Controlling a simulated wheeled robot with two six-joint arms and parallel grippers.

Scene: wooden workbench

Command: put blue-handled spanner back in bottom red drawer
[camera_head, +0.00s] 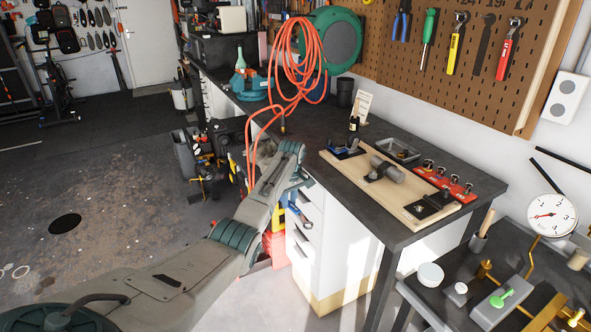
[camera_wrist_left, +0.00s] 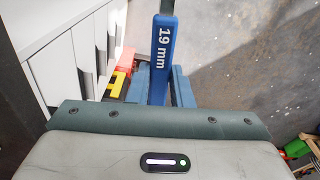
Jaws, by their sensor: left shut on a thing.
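My left gripper (camera_head: 291,199) hangs at the end of my left arm, beside the white cabinet's front. In the left wrist view the gripper (camera_wrist_left: 159,88) is shut on the blue-handled spanner (camera_wrist_left: 162,58). The handle reads "19 mm", and the metal shank runs out of the top of the picture. A small part of the spanner (camera_head: 302,219) shows in the head view. Red drawers (camera_head: 275,247) stand low behind my arm, with a yellow part above; my arm hides much of them. I cannot tell which drawer is open. My right gripper is not in view.
The white cabinet (camera_head: 335,250) stands just right of the gripper. The dark workbench top (camera_head: 390,220) carries a wooden board (camera_head: 405,195) with tools. An orange hose (camera_head: 252,140) hangs down near my wrist. Open floor (camera_head: 110,200) lies to the left.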

